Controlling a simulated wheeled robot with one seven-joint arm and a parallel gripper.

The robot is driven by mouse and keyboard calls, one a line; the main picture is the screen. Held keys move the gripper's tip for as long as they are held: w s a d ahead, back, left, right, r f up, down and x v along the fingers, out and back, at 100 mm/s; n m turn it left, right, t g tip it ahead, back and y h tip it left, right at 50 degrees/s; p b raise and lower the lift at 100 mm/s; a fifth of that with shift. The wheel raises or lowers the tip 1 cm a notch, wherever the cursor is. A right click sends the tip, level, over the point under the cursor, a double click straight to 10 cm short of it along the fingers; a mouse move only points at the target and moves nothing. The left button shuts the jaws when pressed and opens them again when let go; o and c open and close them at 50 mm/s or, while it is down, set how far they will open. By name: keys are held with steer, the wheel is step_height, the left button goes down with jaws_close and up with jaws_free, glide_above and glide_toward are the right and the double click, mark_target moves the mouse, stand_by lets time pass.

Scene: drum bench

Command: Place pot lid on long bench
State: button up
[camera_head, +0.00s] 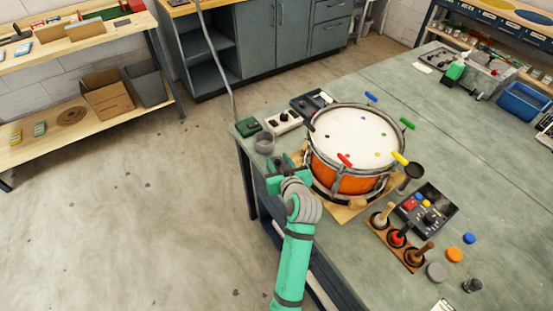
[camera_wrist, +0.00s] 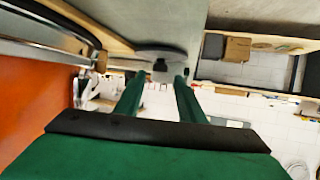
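A round grey piece with a dark knob, which looks like the pot lid (camera_wrist: 160,51), shows in the wrist view just beyond my fingertips. My gripper (camera_wrist: 160,77) is open, with its two green fingers apart on either side of the knob's line. I cannot tell whether they touch it. In the head view my gripper (camera_head: 282,163) is low at the near left edge of the long grey-green bench (camera_head: 345,258), beside the drum. The lid cannot be made out clearly there; my gripper may cover it.
The orange drum (camera_head: 341,178) stands close to the right of my gripper, and its side fills the left of the wrist view (camera_wrist: 35,85).

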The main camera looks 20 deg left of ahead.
steer(key=v, duration=1)
